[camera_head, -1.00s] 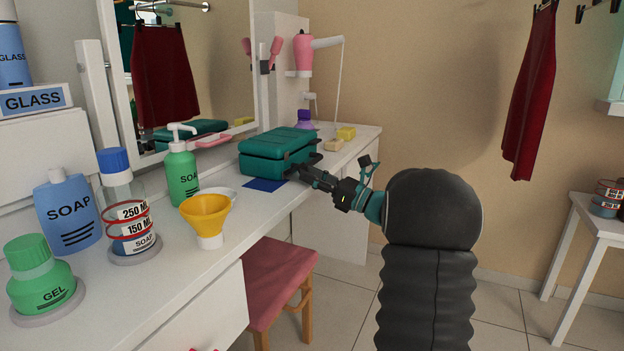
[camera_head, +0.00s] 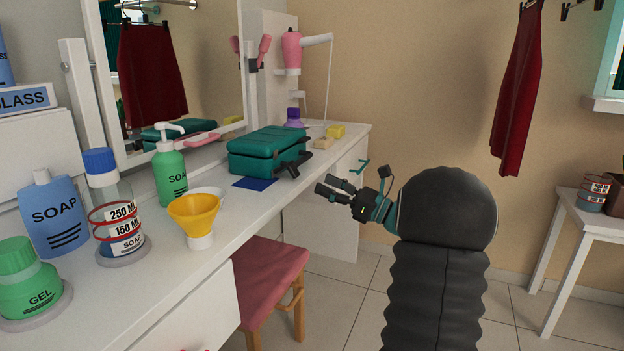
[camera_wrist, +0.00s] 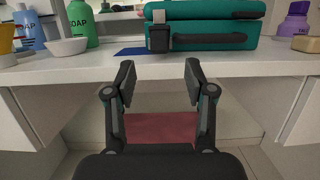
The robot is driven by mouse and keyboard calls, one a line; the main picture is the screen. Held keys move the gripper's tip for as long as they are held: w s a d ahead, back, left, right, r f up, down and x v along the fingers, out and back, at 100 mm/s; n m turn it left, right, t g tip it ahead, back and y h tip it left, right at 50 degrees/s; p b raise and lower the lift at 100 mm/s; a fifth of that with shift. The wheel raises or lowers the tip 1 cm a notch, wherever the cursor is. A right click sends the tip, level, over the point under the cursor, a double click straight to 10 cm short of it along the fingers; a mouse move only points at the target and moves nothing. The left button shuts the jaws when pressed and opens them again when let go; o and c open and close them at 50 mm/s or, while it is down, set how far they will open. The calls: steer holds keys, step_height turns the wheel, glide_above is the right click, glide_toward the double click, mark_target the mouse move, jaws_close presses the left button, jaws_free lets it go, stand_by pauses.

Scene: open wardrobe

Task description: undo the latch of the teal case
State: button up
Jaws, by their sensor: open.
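The teal case (camera_head: 262,148) stands closed on the white dressing table, close to its front edge. In the wrist view its front (camera_wrist: 215,30) shows a dark handle (camera_wrist: 210,41) and, left of it, a black latch flap (camera_wrist: 158,40). The flap hangs low on the front, with a small light-grey piece (camera_wrist: 158,16) bare above it at the lid seam. I cannot tell for sure whether any part still catches. My gripper (camera_head: 325,186) is open and empty, in front of the table edge and apart from the case. In the wrist view its fingers (camera_wrist: 158,76) are spread below the latch.
A blue mat (camera_head: 254,183) lies beside the case. A yellow funnel (camera_head: 194,212) and a green soap pump bottle (camera_head: 171,172) stand to its left. A purple bottle (camera_head: 293,119) and a yellow block (camera_head: 336,131) are behind right. A pink stool (camera_head: 268,270) stands below the table.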

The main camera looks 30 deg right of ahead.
steer(key=shift+v, duration=2.3)
